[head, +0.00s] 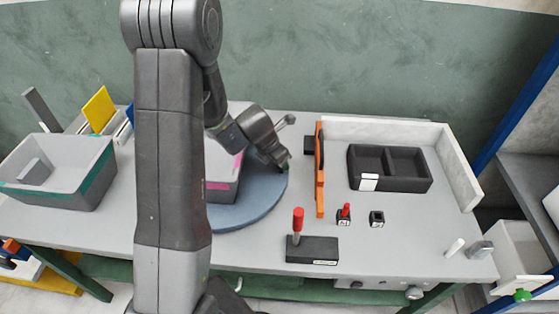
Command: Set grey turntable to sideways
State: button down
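The turntable (262,205) is a round blue-grey disc on the table, partly hidden behind my arm. A grey bin with a pink stripe (222,187) stands on it, its left part hidden by my arm. My gripper (285,166) is at the right rear of the disc, close to its edge and to the right of the bin. Its fingers are small and dark here, so I cannot tell whether they are open or shut, or whether they touch the disc.
An orange upright piece (320,172) stands just right of my gripper. Beyond it is a black two-compartment tray (390,168) by a pale wall (460,165). A dark block with a red-handled tool (312,249) stands in front. A grey bin with a green stripe (60,172) is at left.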

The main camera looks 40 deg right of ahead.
jog(key=c, duration=1.1)
grip_release()
jog(key=shift+o, duration=0.2)
jog(key=shift+r, duration=0.1)
jog(key=p+v, duration=0.1)
jog(key=v, duration=1.2)
jog(key=shift+r, duration=0.3)
jog(key=b+x, duration=0.1)
jog(key=x, duration=1.3)
jog(key=shift+a, duration=0.15)
jog(key=shift+r, duration=0.1)
